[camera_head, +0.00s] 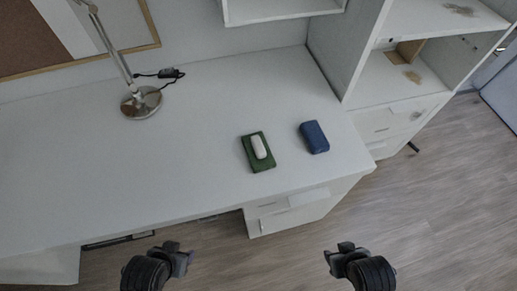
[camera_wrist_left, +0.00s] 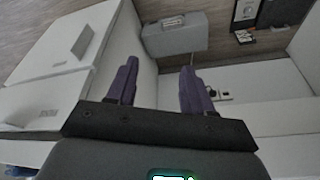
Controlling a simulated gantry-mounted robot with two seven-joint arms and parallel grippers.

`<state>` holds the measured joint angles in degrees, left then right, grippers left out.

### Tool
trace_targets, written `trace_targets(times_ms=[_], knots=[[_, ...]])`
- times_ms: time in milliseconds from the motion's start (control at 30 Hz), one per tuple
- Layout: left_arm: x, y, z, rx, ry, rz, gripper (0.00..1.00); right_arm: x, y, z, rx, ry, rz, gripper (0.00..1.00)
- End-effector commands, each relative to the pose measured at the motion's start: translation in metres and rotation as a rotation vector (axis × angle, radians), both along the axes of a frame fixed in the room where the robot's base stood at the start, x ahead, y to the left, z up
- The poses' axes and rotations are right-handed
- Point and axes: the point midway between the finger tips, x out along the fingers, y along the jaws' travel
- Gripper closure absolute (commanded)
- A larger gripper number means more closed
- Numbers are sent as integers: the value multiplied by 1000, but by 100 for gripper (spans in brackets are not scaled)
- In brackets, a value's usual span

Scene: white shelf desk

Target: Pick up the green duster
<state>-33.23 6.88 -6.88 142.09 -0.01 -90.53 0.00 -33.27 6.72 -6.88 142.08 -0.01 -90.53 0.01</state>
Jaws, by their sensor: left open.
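The green duster (camera_head: 249,148) lies flat on the white desk near its front edge, right of the middle in the head view. A small white rounded piece (camera_head: 259,147) sits on top of it; I cannot tell if it is part of the duster. My left gripper (camera_head: 189,260) is in front of the desk, off its front edge, apart from the duster. In the left wrist view its two purple fingers (camera_wrist_left: 157,88) are spread with nothing between them. My right gripper (camera_head: 328,260) is also in front of the desk, to the right; its jaws are too small to judge.
A dark blue block (camera_head: 314,137) lies on the desk right of the duster. A metal lamp (camera_head: 141,102) stands at the back left. A shelf unit (camera_head: 400,75) rises at the right. The desk's left and middle are clear.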

Motion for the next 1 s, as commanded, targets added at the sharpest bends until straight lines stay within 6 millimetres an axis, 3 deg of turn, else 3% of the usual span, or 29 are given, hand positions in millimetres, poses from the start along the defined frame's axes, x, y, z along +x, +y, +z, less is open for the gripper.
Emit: trace_targets(times_ms=[33,300,667,767,1000], knots=[[0,0,0,0,0,0,40,0,0,0,0,0,0,57],[0,0,0,0,0,0,1,0,0,0,0,0,0,57],[0,0,8,0,0,0,1,0,0,8,-1,0,1,57],[0,0,25,0,0,0,1,0,-1,24,-3,1,2,57],[0,0,88,0,0,0,1,0,-1,88,-5,-2,4,57]])
